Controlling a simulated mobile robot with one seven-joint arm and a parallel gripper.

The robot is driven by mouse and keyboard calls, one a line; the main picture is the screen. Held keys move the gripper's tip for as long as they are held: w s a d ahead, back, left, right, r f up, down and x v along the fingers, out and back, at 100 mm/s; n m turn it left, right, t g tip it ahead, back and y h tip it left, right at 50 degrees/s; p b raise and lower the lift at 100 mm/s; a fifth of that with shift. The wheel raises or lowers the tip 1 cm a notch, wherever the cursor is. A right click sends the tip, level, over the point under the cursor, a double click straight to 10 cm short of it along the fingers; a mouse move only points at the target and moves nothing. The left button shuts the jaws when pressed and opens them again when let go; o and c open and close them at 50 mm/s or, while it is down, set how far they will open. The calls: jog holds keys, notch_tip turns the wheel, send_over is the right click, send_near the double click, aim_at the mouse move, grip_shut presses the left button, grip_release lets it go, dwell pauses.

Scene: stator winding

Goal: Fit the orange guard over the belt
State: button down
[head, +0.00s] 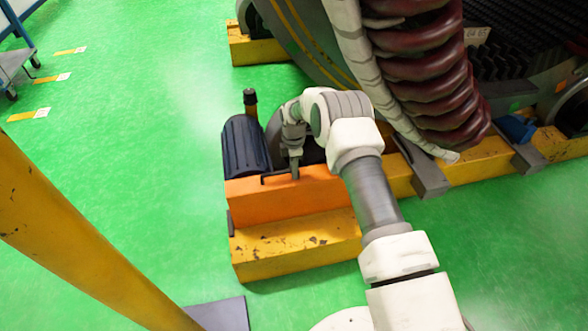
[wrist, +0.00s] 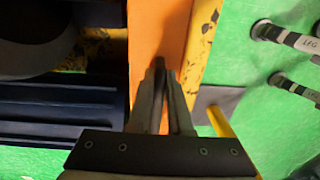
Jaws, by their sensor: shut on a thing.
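The orange guard (head: 290,198) is a long box shape along the top of the yellow base beam (head: 295,250), in front of the dark ribbed motor (head: 243,148). It has a black handle (head: 268,180) on its top edge. My gripper (head: 294,174) reaches down from above and is shut on that handle. In the wrist view the closed fingers (wrist: 162,70) lie over the orange guard (wrist: 155,25), beside the yellow beam (wrist: 207,30). The belt is not visible; the guard and my arm cover that area. I cannot tell whether the guard is fully seated.
The big stator with dark red coils (head: 430,75) stands behind and right of my arm. A yellow post (head: 75,235) crosses the left foreground. A blue trolley (head: 15,58) is at the far left. The green floor (head: 130,130) between is clear.

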jog(key=shift+w+f, duration=0.1)
jog(key=shift+f, duration=0.25)
dwell(0.3)
jog(key=c, duration=0.9)
grip_release()
jog(key=shift+o, duration=0.7)
jog(key=shift+f, duration=0.1)
notch_tip(320, 180, up, 18)
jog(key=p, duration=0.5)
jog(key=shift+w+f+p, duration=0.2)
jog(key=shift+w+p, duration=0.1)
jog(key=shift+a, duration=0.1)
